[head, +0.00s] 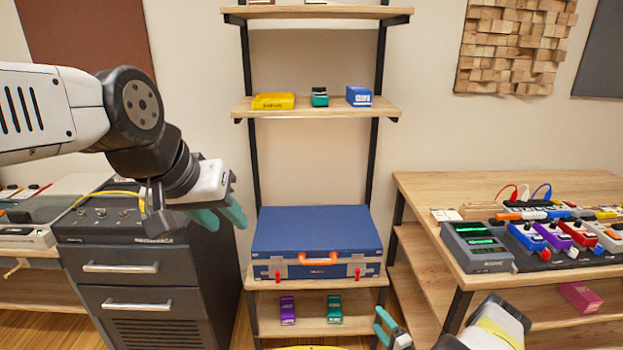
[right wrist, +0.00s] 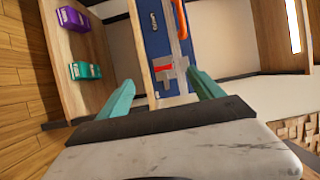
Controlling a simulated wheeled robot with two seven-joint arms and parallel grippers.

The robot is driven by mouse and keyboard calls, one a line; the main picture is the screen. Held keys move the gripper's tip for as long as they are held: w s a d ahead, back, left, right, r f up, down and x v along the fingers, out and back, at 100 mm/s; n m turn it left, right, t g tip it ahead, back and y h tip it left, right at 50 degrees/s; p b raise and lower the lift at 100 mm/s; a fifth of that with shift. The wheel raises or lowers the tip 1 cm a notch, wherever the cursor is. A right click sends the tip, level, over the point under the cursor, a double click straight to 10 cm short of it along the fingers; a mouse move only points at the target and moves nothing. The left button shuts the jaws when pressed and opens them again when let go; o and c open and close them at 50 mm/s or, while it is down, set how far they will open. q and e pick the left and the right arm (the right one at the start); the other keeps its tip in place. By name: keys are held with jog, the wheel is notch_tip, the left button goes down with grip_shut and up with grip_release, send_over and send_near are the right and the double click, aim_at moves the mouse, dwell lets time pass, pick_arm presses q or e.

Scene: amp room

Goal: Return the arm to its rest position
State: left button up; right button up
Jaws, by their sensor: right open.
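My left arm comes in from the left in the head view. Its gripper (head: 229,224) hangs in the air beside the dark drawer cabinet, with its two teal fingers apart and nothing seen between them. My right gripper (head: 384,325) is low in the head view, in front of the shelf's lower right side, partly cut off by the bottom edge. In the right wrist view its two teal fingers (right wrist: 160,95) are spread wide and empty. The blue case (right wrist: 163,45) lies beyond them, and I see no contact.
The shelf holds a blue case (head: 318,232) with an orange handle. Purple (head: 288,310) and green (head: 334,309) pedals are below it. A dark drawer cabinet (head: 130,290) stands left. A wooden table (head: 480,185) with several pedals stands right, close to my right arm.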

jog(key=w+d+r+n+g+h, duration=0.2)
jog(key=w+d+r+n, duration=0.15)
jog(key=w+r, duration=0.55)
jog(key=w+d+r+n+g+h, duration=0.1)
jog(key=w+d+r+n+g, duration=0.15)
jog(key=w+d+r, duration=0.55)
jog(key=s+a+r+n+h, duration=0.1)
jog(key=a+r+h, duration=0.1)
jog(key=r, duration=1)
jog(key=a+r+n+h, duration=0.1)
jog(key=a+r+h, duration=0.1)
jog(key=r, duration=1.1)
jog(key=s+a+r+n+g, duration=0.1)
jog(key=s+a+r, duration=0.2)
jog(key=s+r, duration=0.45)
jog(key=s+a+r+n+g, duration=0.15)
jog(key=s+a+r, duration=0.25)
jog(key=s+r, duration=0.4)
jog(key=s+a+r+n+g+y, duration=0.1)
jog(key=s+a, duration=0.4)
jog(key=s, duration=0.8)
jog(key=s+a+r+n+g+y, duration=0.1)
jog(key=s+a, duration=0.4)
jog(key=s, duration=0.8)
notch_tip(320, 180, up, 2)
jog(key=shift+s+a+r+n+g, duration=0.1)
jog(key=shift+s+a+n+g, duration=0.1)
jog(key=shift+n+g, duration=0.35)
